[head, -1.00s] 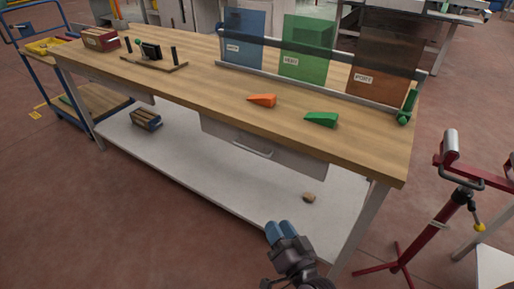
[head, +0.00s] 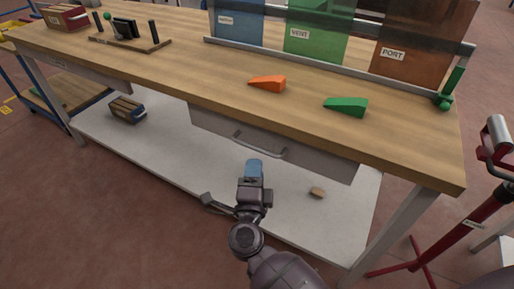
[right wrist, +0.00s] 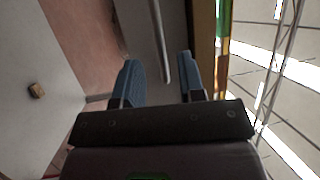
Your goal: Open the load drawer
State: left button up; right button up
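A grey drawer (head: 315,158) with a bar handle (head: 262,149) hangs under the front of the wooden workbench (head: 200,85). It looks shut, and no label on it is readable. My right gripper (head: 254,166) is just in front of and below the handle. In the right wrist view my right gripper (right wrist: 160,72) is open, with its two blue fingers apart and nothing between them. The handle (right wrist: 161,50) shows ahead, lined up with the gap between the fingers, beside the drawer front (right wrist: 143,28). My left gripper is not in view.
Another drawer (head: 90,72) is under the bench at left. An orange wedge (head: 268,84) and a green wedge (head: 347,106) lie on top, before coloured glass panels (head: 315,35). The lower shelf (head: 170,150) holds a small brown block (head: 317,192). A red stand (head: 465,232) is at right.

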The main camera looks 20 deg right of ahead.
aim_at(258, 149)
jog(key=shift+b+x, duration=0.3)
jog(key=shift+x, duration=3.2)
grip_shut()
